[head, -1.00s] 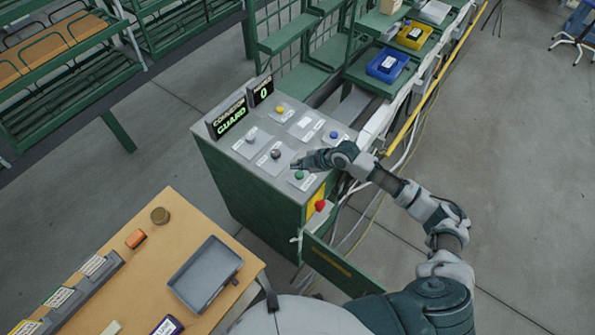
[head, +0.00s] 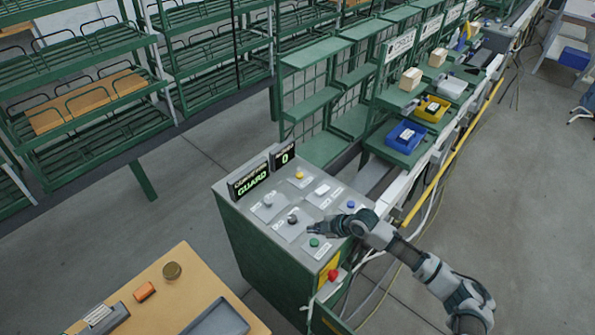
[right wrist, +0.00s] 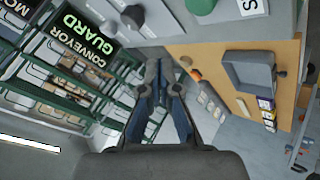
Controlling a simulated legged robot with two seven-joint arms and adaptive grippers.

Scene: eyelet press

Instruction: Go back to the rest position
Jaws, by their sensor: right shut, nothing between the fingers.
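My right gripper (head: 316,229) is shut and empty. It is over the sloped top of the green control cabinet (head: 268,262), close to the green button (head: 314,242) and the black knob (head: 292,219). I cannot tell whether it touches the panel. In the right wrist view the closed fingers (right wrist: 158,72) point toward the panel's edge, with nothing between them. My right arm comes in from the lower right. My left gripper is not in view.
The cabinet's display (head: 249,180) reads "CONVEYOR GUARD". A red button (head: 333,275) is on the cabinet's front. A wooden table (head: 150,300) with a grey tray (head: 217,320) stands at lower left. Blue (head: 406,137) and yellow (head: 431,108) bins stand on the green line.

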